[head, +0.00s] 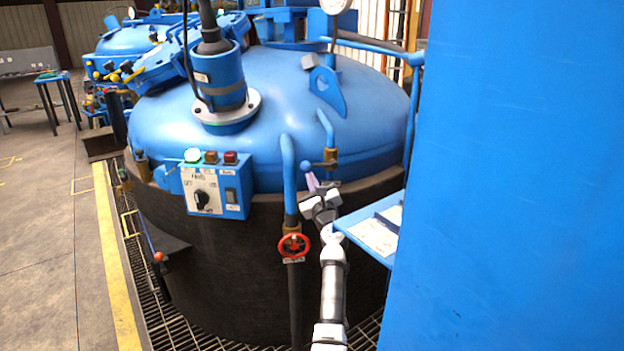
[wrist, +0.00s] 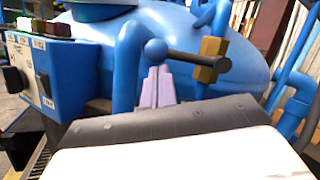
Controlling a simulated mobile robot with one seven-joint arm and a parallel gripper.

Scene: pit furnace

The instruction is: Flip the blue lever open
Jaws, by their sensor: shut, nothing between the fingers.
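The blue lever shows in the head view as a blue ball knob (head: 305,166) on a short dark rod beside a brass valve body on a thin blue pipe. In the wrist view the ball (wrist: 156,50) is at the left end of the near-horizontal dark rod (wrist: 190,59), which runs right to the brass valve (wrist: 211,52). My gripper (head: 310,180) has pale lilac fingers, closed together and empty. In the wrist view my fingertips (wrist: 157,72) appear directly below the ball and overlap its lower edge; I cannot tell whether they touch it.
A control box (head: 214,187) with lit buttons and a dial is left of my gripper. A thick blue pipe (head: 289,175) runs down to a red handwheel (head: 294,244). The blue furnace lid (head: 270,110) lies behind. A large blue panel (head: 510,180) blocks the right side.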

